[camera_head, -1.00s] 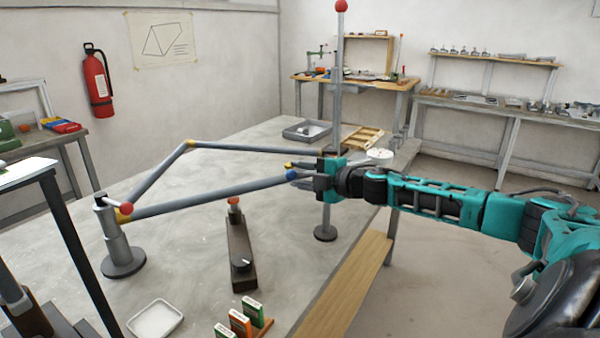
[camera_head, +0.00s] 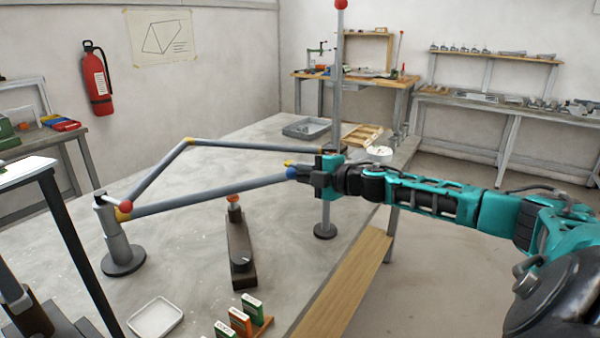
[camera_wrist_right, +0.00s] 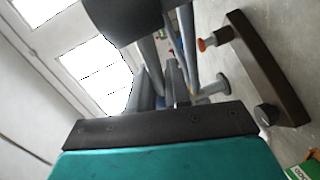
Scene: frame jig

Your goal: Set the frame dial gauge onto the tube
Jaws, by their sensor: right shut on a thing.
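My right gripper (camera_head: 308,175) reaches in from the right and is shut beside the blue end (camera_head: 291,173) of the lower grey tube (camera_head: 215,194). What lies between its jaws is hidden, and I cannot tell whether it touches the tube. A second tube (camera_head: 155,174) rises to another yellow joint. A pale round thing (camera_head: 380,153), perhaps the dial gauge, shows behind the right wrist. The right wrist view shows the dark gripper body (camera_wrist_right: 160,125).
A tall grey post (camera_head: 338,90) with a red ball on top stands close behind the right gripper. A brown bar (camera_head: 239,250) with an orange knob lies below the tube. A grey tray (camera_head: 306,129) and a white dish (camera_head: 155,318) lie on the table. The table's middle is mostly clear.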

